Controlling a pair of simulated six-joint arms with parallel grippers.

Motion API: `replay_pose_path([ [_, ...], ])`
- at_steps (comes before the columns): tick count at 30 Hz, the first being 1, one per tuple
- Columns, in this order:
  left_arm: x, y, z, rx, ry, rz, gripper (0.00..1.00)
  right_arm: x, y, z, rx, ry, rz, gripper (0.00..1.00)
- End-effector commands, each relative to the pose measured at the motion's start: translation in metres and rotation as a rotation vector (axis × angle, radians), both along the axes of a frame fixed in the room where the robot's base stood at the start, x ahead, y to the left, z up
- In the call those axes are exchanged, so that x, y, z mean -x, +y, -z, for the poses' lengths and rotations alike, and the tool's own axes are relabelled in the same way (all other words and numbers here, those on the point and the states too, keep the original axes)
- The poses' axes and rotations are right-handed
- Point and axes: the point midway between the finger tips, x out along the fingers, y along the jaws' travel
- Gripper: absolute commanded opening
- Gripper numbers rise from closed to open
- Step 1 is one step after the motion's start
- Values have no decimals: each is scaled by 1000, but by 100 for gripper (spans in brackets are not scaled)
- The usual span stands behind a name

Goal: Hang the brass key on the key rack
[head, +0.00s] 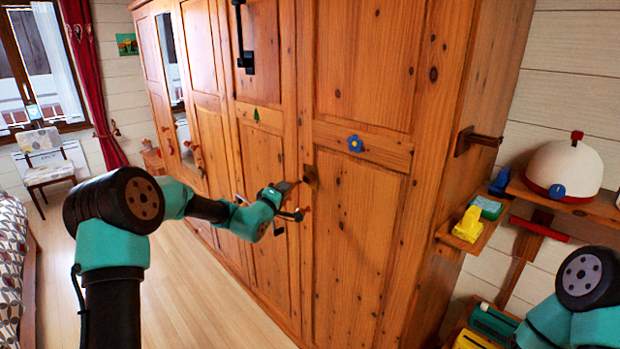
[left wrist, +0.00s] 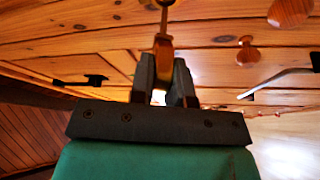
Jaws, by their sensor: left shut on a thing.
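My left gripper (head: 295,202) is close to the front of the pine wardrobe, in the middle of the head view. In the left wrist view its two dark fingers (left wrist: 163,72) are shut on the brass key (left wrist: 163,48). The key's narrow shaft points up the picture, away from the fingers, against a background of wooden boards. Its far end is cut off at the top edge. I cannot tell whether the key touches anything. I cannot clearly make out the key rack. My right gripper is out of view.
The tall pine wardrobe (head: 360,75) fills the middle, with a black hook (head: 243,45) and a blue flower (head: 355,143) on its front. Shelves at right hold a white dome (head: 563,165) and a yellow object (head: 468,224). The floor (head: 195,295) at lower left is clear.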

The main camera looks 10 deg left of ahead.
Motion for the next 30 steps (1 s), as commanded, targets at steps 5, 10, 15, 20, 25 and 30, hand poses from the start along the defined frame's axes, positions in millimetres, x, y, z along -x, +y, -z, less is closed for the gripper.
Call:
replay_pose_path([
  [5, 6, 4, -1, 0, -1, 0, 0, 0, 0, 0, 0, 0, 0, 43],
  [10, 12, 8, -1, -1, -1, -1, 0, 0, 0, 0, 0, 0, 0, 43],
  [15, 17, 11, 0, 0, 0, 0, 0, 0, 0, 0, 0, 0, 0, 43],
  [20, 20, 13, 0, 0, 0, 0, 0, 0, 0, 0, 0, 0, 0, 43],
  [25, 20, 13, 0, 0, -1, 0, 0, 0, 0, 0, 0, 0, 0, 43],
  [30, 20, 13, 0, 0, -1, 0, 0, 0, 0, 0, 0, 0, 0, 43],
])
